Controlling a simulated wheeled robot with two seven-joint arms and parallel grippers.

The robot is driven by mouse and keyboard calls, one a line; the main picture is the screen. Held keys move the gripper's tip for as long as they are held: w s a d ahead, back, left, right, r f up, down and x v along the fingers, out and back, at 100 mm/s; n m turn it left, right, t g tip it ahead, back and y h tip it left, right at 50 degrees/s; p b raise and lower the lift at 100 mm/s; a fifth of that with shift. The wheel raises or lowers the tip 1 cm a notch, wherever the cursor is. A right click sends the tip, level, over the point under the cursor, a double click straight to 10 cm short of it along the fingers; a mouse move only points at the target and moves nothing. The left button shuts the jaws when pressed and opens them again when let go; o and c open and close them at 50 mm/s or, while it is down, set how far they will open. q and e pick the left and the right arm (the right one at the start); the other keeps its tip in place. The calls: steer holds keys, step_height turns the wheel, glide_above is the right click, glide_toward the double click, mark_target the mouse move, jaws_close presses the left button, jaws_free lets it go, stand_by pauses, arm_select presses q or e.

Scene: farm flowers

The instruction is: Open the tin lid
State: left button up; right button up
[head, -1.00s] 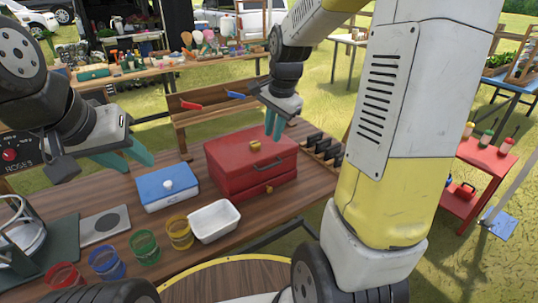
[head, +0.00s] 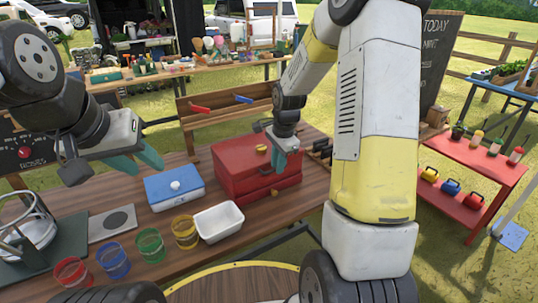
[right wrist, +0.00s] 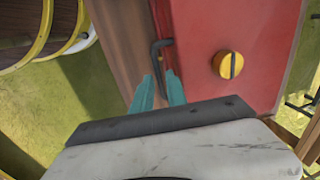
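A red metal box (head: 235,165) stands on the wooden table, with its lid down and a yellow knob (head: 261,149) on top. Its front has a dark bar handle (right wrist: 157,48) and, lower down, a drawer with a small yellow knob (head: 274,192). My right gripper (head: 283,158) is at the upper front edge of the box and hides the handle in the head view. In the right wrist view its teal fingertips (right wrist: 160,82) are apart, with the handle's near end between or just beyond them; contact is unclear. My left gripper (head: 142,162) is open and empty above the table.
A blue box with a white knob (head: 174,190) and a white dish (head: 219,222) stand left of the red box. Several coloured cups (head: 150,245) line the front edge. A wooden rack (head: 190,118) is behind. A red shelf (head: 485,165) stands to the right.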

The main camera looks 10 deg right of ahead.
jaws_close()
stand_by(1.4)
